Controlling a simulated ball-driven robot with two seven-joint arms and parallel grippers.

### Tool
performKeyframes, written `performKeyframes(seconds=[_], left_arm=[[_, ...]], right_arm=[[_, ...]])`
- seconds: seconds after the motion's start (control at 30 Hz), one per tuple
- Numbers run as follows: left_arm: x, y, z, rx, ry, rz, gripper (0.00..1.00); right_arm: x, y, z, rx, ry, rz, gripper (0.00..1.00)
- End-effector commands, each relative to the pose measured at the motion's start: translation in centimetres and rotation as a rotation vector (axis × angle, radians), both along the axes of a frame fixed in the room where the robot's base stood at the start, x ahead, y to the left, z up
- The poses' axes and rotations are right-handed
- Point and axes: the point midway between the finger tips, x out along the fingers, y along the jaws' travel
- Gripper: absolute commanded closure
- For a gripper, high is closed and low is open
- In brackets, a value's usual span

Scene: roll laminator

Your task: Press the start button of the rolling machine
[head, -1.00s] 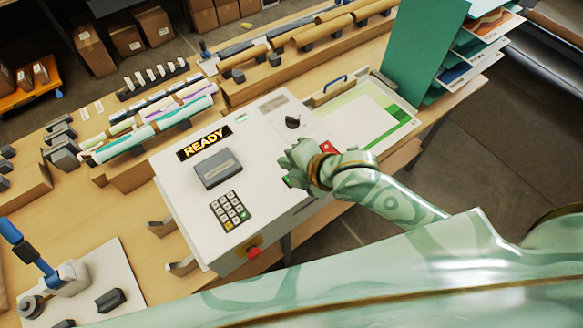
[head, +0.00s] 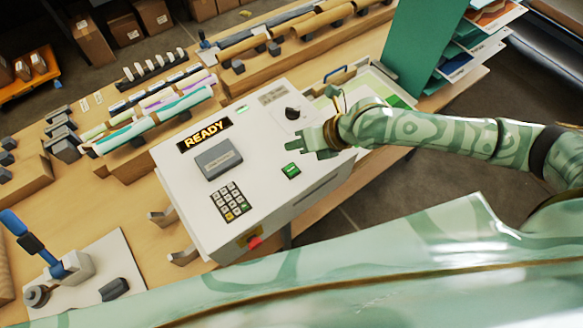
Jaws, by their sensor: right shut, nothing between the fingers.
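The rolling machine (head: 195,219) is a white box on the wooden table, with a lit READY display (head: 205,135) on its top. A green button (head: 291,171) sits near its right edge and is now in plain view. My right gripper (head: 312,147) is shut and empty. It is over the panel, above and to the right of the green button in the picture, apart from it. It hides the part of the panel just below the black knob (head: 292,113). My left gripper is out of view.
A keypad (head: 231,202), a grey box (head: 218,160) and a red knob (head: 255,243) are also on the machine. Rolls (head: 155,125) lie at the back left. A green upright panel (head: 420,45) with sheet shelves stands at the right.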

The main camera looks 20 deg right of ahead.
Motion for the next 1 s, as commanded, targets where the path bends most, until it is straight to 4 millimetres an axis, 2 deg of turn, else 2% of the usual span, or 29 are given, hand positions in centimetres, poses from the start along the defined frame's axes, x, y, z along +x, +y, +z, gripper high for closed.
performKeyframes(seconds=[0.43, 0.6, 1.0], left_arm=[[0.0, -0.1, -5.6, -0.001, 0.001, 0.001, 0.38], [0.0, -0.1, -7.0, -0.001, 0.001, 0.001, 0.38], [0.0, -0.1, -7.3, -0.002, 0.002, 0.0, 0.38]], right_arm=[[0.0, 0.0, -6.1, 0.0, 0.001, -0.001, 1.0], [0.0, 0.0, -7.8, -0.001, 0.0, -0.001, 1.0], [0.0, 0.0, -8.3, 0.0, 0.001, -0.001, 1.0]])
